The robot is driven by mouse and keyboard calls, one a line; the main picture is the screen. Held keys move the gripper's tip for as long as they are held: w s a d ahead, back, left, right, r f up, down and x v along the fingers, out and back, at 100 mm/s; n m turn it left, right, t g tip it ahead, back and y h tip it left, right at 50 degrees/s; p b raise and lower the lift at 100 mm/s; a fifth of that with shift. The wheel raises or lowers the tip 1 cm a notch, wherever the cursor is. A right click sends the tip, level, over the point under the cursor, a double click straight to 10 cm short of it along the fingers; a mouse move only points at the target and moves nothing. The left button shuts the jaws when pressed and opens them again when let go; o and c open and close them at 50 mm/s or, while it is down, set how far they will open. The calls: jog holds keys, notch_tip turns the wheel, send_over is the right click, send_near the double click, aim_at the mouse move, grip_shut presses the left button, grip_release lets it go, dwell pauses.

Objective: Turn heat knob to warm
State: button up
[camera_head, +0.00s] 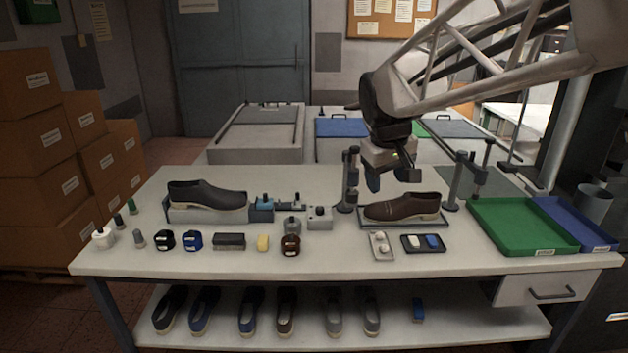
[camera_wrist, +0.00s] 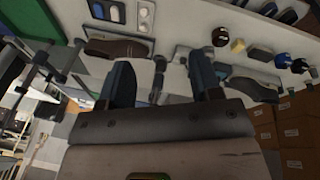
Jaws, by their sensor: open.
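A small grey box (camera_head: 320,222) with a dark knob (camera_head: 319,211) on top stands mid-table, left of the brown shoe; it looks like the heat control, but its label and setting are too small to read. My gripper (camera_head: 391,182) is open and empty, pointing down above the brown shoe (camera_head: 400,207), to the right of the grey box and higher. In the wrist view its two dark fingers (camera_wrist: 162,78) are spread apart with nothing between them. The brown shoe (camera_wrist: 117,48) shows there at upper left; the knob cannot be made out clearly.
Dark posts (camera_head: 350,180) rise beside the brown shoe. A black shoe (camera_head: 207,195) sits on a stand at left. Jars, a brush (camera_head: 229,241) and a yellow block (camera_head: 263,243) line the front. A green tray (camera_head: 522,226) lies at right.

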jog(key=w+a+n, duration=0.1)
jog(key=w+a, duration=0.1)
jog(key=w, duration=0.7)
jog(key=w+a+n, duration=0.2)
jog(key=w+a, duration=0.1)
jog(key=w, duration=0.5)
jog(key=m+g+y, duration=0.1)
jog(key=m+g, duration=0.1)
jog(key=m, duration=0.2)
send_over(320, 208)
notch_tip(320, 208, down, 21)
jog(key=shift+s+f, duration=0.1)
jog(key=shift+f+g, duration=0.3)
jog(key=shift+f, duration=0.2)
jog(key=shift+f, duration=3.85)
